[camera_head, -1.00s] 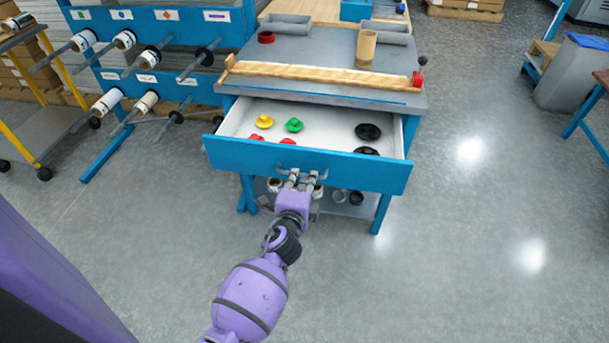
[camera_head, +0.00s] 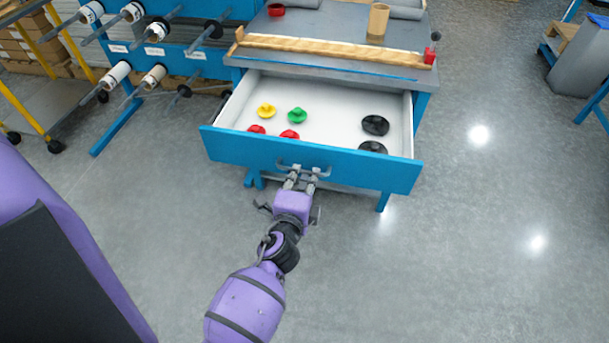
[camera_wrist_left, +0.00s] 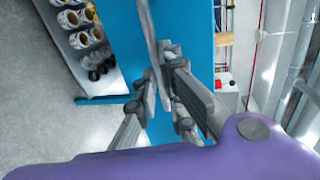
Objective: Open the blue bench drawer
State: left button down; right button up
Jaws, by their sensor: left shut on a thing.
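The blue bench drawer (camera_head: 235,146) is pulled well out of the bench, and its white inside shows. A metal bar handle (camera_head: 325,171) sits at the middle of its blue front. My left gripper (camera_head: 301,178) is shut on the handle. In the left wrist view, the fingers of the gripper (camera_wrist_left: 165,85) close around the handle bar (camera_wrist_left: 152,45) against the blue drawer front (camera_wrist_left: 198,40). Yellow, green, red and black knob-like pieces lie in the drawer. My right gripper is in neither view.
The grey bench top (camera_head: 330,22) carries a wooden rail (camera_head: 330,50), a red ring (camera_head: 276,9) and a tan cup (camera_head: 378,20). A blue roll rack (camera_head: 190,63) and a yellow-framed cart (camera_head: 30,95) stand at left. The floor in front and at right is clear.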

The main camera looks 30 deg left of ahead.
pick_arm(q)
jog(key=c, duration=1.8)
grip_release()
jog(key=shift+c, duration=0.2)
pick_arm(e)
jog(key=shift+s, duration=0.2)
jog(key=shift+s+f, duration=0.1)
pick_arm(q)
jog(key=o, duration=0.5)
jog(key=r, duration=0.5)
jog(key=w+r, duration=0.1)
jog(key=r, duration=0.1)
jog(key=shift+r, duration=0.25)
jog(key=r, duration=0.1)
jog(key=s+r, duration=0.1)
jog(key=shift+r, duration=0.4)
jog(key=c, duration=0.5)
jog(key=shift+w+f, duration=0.1)
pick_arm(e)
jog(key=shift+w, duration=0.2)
